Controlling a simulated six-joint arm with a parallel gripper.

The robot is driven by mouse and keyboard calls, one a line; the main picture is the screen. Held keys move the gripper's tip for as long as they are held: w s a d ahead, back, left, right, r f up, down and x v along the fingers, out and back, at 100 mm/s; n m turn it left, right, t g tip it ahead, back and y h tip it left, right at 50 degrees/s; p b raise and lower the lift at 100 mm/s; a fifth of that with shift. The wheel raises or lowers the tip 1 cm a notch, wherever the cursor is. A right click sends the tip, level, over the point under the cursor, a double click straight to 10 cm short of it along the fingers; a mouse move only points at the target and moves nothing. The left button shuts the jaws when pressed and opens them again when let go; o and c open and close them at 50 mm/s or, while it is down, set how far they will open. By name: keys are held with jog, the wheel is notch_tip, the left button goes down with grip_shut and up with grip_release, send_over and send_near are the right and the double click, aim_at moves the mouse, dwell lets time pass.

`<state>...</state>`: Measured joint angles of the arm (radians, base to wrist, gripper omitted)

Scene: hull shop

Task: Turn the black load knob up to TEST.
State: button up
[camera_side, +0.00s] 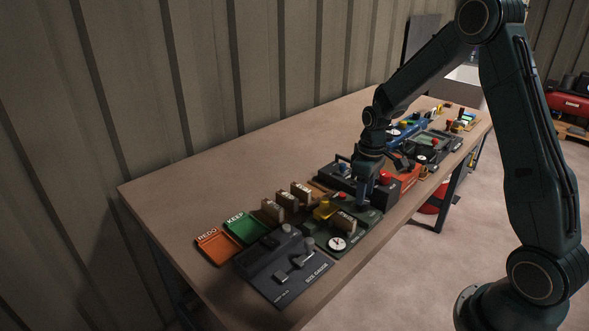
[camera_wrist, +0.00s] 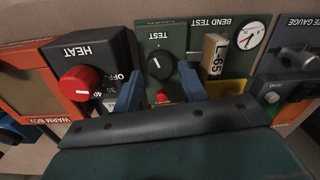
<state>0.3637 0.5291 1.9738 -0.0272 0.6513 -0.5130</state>
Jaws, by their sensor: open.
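The black load knob (camera_wrist: 160,65) sits on a dark green panel below the word TEST (camera_wrist: 159,35) in the wrist view, where the lettering appears upside down. Its exact pointer direction is too small to tell. My gripper (camera_wrist: 160,92) is open, with one blue finger to the lower left of the knob and one to the lower right. The fingers look apart from the knob. In the side view my gripper (camera_side: 365,197) is low over the green panel, and the knob cannot be made out there.
A red knob (camera_wrist: 80,84) on a HEAT box stands left of the black knob. A small red button (camera_wrist: 163,97) lies between my fingers. A block marked L-65 (camera_wrist: 214,57) and a BEND TEST dial (camera_wrist: 250,36) are to the right. The bench's left end (camera_side: 165,190) is clear.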

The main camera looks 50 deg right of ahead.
jog(key=shift+f, duration=1.3)
jog(key=c, duration=0.7)
jog(key=shift+m, duration=1.9)
